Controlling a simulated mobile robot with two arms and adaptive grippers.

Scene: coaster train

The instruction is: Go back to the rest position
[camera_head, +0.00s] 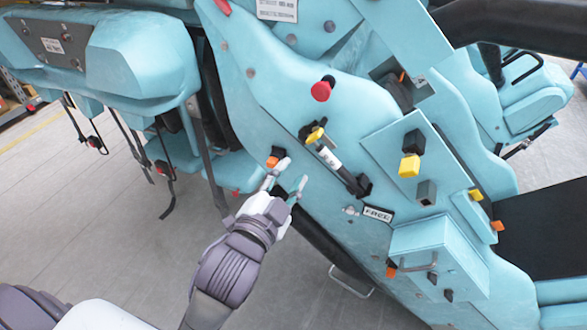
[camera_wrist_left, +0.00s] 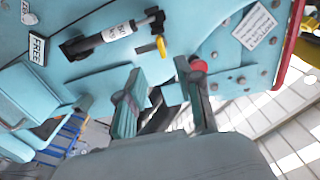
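My left gripper (camera_head: 294,174) reaches in front of the turquoise side panel (camera_head: 285,105) of the coaster train in the head view. Its two fingers are apart, with nothing seen between them. One fingertip is beside a small orange part (camera_head: 272,161) on the panel; I cannot tell whether they touch. In the left wrist view, the spread fingers (camera_wrist_left: 158,78) face the panel, with a red knob (camera_wrist_left: 199,66) behind the right finger. My right gripper is not in view.
The panel carries a red knob (camera_head: 321,91), a black lever with a yellow tip (camera_head: 315,134), a yellow-ended black handle (camera_head: 409,166) and a "FREE" label (camera_head: 377,214). Seats with hanging straps stand at left. Grey floor (camera_head: 90,215) is open at lower left.

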